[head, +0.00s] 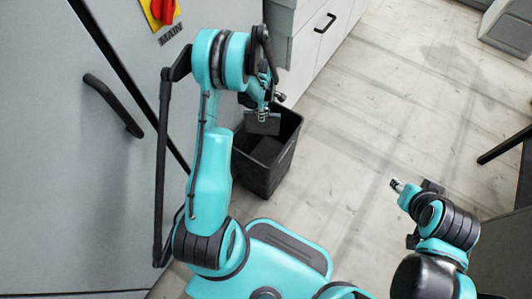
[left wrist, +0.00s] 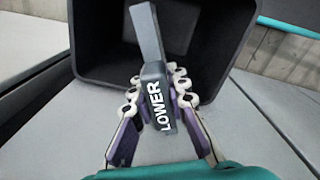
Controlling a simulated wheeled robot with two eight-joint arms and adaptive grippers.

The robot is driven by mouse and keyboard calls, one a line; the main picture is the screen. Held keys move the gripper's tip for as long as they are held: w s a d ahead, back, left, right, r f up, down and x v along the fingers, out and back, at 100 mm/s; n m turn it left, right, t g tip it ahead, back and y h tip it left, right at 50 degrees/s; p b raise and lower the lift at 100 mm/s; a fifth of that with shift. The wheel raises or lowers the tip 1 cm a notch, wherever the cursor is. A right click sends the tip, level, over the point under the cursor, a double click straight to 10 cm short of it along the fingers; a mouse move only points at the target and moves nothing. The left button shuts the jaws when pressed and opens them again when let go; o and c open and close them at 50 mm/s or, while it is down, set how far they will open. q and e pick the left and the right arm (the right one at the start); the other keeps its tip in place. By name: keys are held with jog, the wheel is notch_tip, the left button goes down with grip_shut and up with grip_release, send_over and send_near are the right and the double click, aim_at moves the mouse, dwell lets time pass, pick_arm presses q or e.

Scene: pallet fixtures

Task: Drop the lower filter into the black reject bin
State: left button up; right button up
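The lower filter (left wrist: 155,98) is a dark grey flat piece with "LOWER" in white on its near edge. In the left wrist view my left gripper (left wrist: 155,88) has its fingers closed against both sides of it. In the head view the filter (head: 262,124) hangs below my left gripper (head: 263,106), over the mouth of the black reject bin (head: 262,175). The bin's dark inside (left wrist: 100,50) shows behind the filter in the left wrist view. My right gripper (head: 399,187) is at the right, away from the bin, its finger gap unclear.
A tall grey cabinet (head: 60,180) with a black handle (head: 114,104) and a red switch (head: 163,10) stands at the left. Grey drawers (head: 318,45) stand behind the bin. The floor (head: 370,120) to the right of the bin is clear.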

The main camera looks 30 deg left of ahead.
pick_arm(q)
jog(key=o, duration=0.5)
notch_tip(320, 180, up, 12)
dwell(0.3)
dwell(0.3)
